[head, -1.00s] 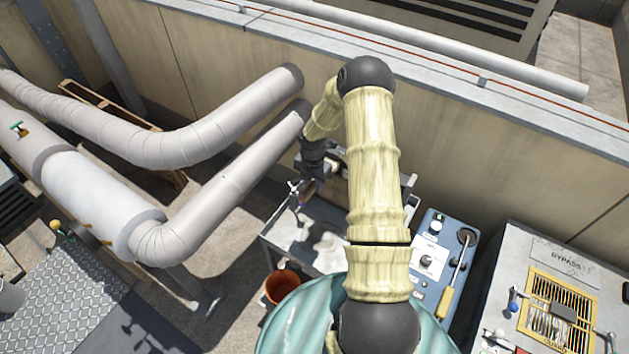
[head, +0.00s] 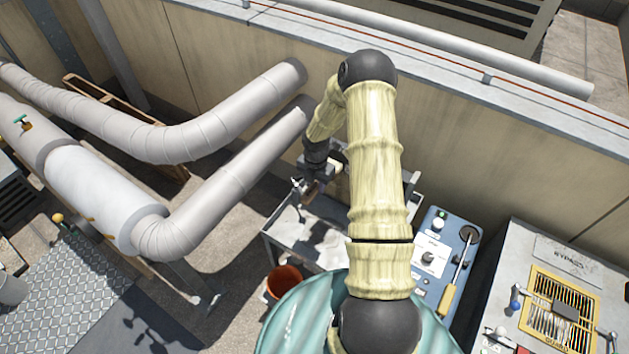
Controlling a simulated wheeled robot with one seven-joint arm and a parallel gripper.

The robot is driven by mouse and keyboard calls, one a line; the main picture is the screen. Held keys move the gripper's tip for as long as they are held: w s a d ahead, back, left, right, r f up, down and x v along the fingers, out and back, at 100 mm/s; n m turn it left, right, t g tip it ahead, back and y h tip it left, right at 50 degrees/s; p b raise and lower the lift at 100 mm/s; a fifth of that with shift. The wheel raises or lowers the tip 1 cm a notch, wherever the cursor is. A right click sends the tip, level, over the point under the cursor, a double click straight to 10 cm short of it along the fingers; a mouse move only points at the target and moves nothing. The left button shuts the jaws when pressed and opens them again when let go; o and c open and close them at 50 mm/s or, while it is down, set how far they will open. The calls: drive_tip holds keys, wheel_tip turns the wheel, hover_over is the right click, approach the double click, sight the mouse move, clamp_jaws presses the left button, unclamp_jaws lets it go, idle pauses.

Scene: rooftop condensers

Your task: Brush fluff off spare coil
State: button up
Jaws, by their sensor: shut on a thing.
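My gripper (head: 306,190) is low over a grey metal bench (head: 293,250) beside the wall, at the end of my bent arm. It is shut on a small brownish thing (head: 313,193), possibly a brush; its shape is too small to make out. Pale and shadowed patches show on the bench top just below the gripper; I cannot tell whether any is fluff. The spare coil cannot be clearly picked out. My arm covers the right part of the bench.
Thick grey insulated pipes (head: 218,185) run close on the left. An orange-brown bucket (head: 284,281) stands at the bench's front. A blue control panel (head: 436,250) and a grey bypass box (head: 560,290) stand on the right. The wall (head: 240,95) closes the back.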

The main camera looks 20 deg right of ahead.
drive_tip(key=shift+s+d+f+b, duration=0.2)
drive_tip(key=shift+s+d+f, duration=0.25)
drive_tip(key=shift+s, duration=0.2)
drive_tip(key=shift+s+d+f+b, duration=0.15)
drive_tip(key=shift+s+d+f, duration=0.3)
drive_tip(key=shift+s, duration=0.2)
drive_tip(key=shift+w+d+p, duration=0.35)
drive_tip(key=shift+w+d, duration=0.15)
drive_tip(key=shift+d, duration=0.2)
drive_tip(key=shift+r, duration=0.1)
wheel_tip(320, 180, up, 2)
drive_tip(key=shift+r+p, duration=0.1)
drive_tip(key=shift+p, duration=0.75)
wheel_tip(320, 180, down, 4)
drive_tip(key=b, duration=0.3)
drive_tip(key=shift+f, duration=0.25)
drive_tip(key=shift+r, duration=0.1)
idle(0.4)
